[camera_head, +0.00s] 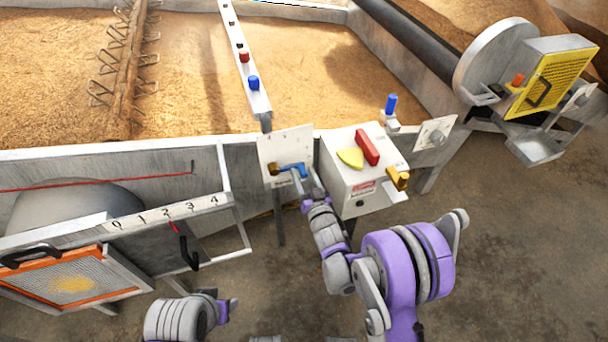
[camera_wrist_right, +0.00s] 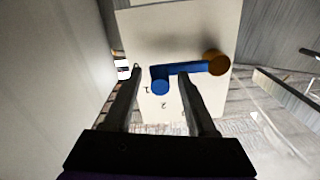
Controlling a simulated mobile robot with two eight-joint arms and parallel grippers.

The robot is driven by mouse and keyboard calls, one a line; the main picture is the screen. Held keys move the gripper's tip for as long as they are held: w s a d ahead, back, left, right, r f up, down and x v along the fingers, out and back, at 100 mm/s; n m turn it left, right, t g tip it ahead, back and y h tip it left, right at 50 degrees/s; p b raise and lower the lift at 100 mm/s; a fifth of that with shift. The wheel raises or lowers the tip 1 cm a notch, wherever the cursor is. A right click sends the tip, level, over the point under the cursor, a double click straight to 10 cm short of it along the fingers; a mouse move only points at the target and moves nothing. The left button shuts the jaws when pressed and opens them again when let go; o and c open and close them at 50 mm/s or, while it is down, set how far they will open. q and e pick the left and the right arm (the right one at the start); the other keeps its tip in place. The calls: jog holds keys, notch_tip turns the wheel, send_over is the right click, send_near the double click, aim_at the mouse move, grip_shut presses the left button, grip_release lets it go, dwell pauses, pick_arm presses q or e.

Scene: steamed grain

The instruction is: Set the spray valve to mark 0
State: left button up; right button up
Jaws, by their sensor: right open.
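The spray valve is a blue lever (camera_head: 291,169) on a pale upright plate (camera_head: 285,142), with a brass pivot at its left end in the head view. In the right wrist view the lever (camera_wrist_right: 190,68) runs from the brass pivot (camera_wrist_right: 216,63) to a rounded blue handle end (camera_wrist_right: 160,88). Dark numerals on the plate (camera_wrist_right: 175,30) lie near the handle end; a 2 is readable, no 0 is clear. My right gripper (camera_head: 306,187) is open, its fingers on either side of the handle end. Contact cannot be told. My left gripper is not in view.
A 0-to-4 scale bar (camera_head: 165,216) and an orange-framed screen (camera_head: 68,283) are at left. The grain bed (camera_head: 190,70) lies behind.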

jog(key=v, duration=1)
jog(key=shift+s, duration=0.35)
jog(key=shift+d, duration=0.1)
